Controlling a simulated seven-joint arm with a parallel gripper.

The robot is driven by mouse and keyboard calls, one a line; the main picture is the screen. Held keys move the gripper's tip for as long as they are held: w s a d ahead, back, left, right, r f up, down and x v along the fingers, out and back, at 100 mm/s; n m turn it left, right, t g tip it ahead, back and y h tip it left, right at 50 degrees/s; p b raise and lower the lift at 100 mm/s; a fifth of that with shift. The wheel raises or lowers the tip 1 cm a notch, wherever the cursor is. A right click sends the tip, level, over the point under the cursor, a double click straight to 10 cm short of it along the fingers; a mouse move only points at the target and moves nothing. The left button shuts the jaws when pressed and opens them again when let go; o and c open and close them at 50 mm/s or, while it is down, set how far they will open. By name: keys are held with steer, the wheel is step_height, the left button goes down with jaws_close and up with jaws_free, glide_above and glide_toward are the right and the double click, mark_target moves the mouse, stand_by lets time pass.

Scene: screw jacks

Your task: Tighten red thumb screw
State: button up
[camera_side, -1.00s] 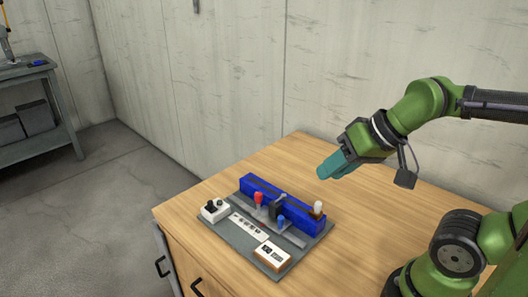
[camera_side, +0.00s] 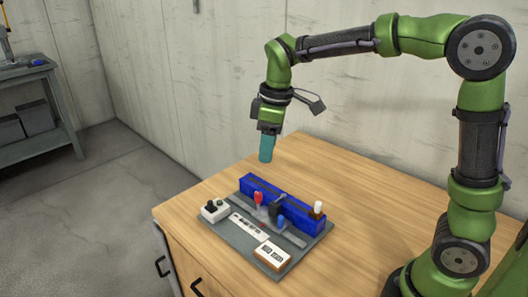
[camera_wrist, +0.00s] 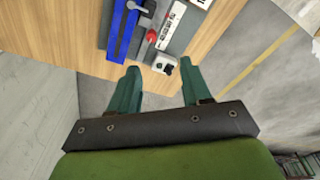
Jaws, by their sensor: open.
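The red thumb screw (camera_side: 258,198) stands upright on the grey base plate (camera_side: 240,254), in front of the long blue block (camera_side: 300,218). In the wrist view the red thumb screw (camera_wrist: 152,35) shows beside the blue block (camera_wrist: 121,30), beyond my fingertips. My gripper (camera_side: 265,160) points down above the rear of the fixture, clear of the red screw. In the wrist view my gripper (camera_wrist: 160,75) has its two teal fingers apart with nothing between them. In the side view the fingers overlap and the gap is hidden.
A blue knob (camera_side: 281,221), a dark clamp piece and a white-topped post (camera_side: 318,208) stand on the fixture. The wooden table (camera_side: 380,195) is clear to the right.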

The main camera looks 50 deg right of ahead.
mark_target(258, 194)
steer(key=w+r+n+g, duration=0.1)
steer(key=w+n, duration=0.3)
steer(key=n, duration=0.2)
steer(key=f, duration=0.5)
steer(key=f+n, duration=0.1)
steer(key=f, duration=0.4)
steer(key=f+n, duration=0.1)
steer(key=f, duration=0.5)
steer(key=shift+s+d+f+h, duration=0.1)
steer(key=shift+s+h, duration=0.2)
steer(key=shift+h, duration=0.1)
steer(key=shift+c, duration=0.3)
jaws_close()
